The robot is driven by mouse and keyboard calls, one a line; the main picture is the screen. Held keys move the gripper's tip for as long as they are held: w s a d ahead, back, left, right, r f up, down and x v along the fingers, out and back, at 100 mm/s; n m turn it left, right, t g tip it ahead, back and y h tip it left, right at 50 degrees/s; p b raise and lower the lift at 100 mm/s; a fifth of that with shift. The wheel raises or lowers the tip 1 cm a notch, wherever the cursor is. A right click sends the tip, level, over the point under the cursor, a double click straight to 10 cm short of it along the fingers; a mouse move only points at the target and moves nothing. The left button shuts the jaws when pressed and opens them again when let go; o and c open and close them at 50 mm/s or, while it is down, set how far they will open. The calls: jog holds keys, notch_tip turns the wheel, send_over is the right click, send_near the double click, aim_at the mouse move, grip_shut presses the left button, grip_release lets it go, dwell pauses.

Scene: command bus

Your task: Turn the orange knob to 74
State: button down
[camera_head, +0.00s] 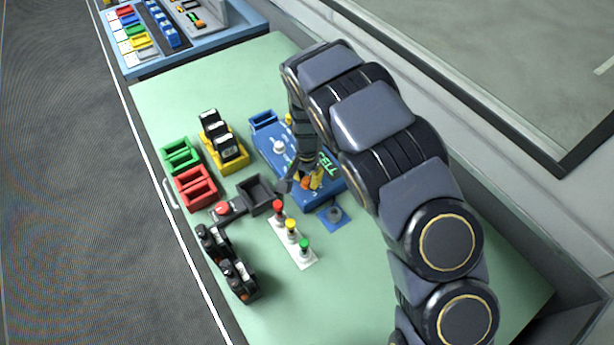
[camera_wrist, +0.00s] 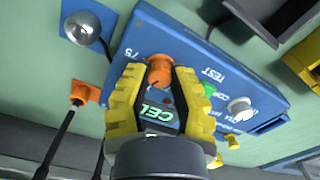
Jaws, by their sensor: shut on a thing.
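The orange knob (camera_wrist: 160,68) sits on the top of a blue box (camera_wrist: 205,55) marked "TEST" and "CELL". My gripper (camera_wrist: 159,76) is shut on the knob, with a yellow-padded finger on each side of it in the wrist view. White figures that look like "75" stand beside the knob, turned in that view. In the head view the gripper (camera_head: 309,182) is over the near end of the blue box (camera_head: 262,142), and the knob is mostly hidden by the fingers. The knob's pointer cannot be made out.
A green button (camera_wrist: 209,89) and a white knob (camera_wrist: 240,107) share the box. A silver ball on a blue plate (camera_wrist: 73,38) is beside it. Red, yellow and green buttons on a white strip (camera_head: 308,262), a dark tray (camera_head: 259,209) and coloured bins (camera_head: 195,187) stand nearby.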

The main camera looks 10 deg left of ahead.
aim_at(307, 180)
jog(key=shift+m, duration=2.3)
jog(key=c, duration=0.8)
grip_release()
jog(key=shift+r, duration=5.95)
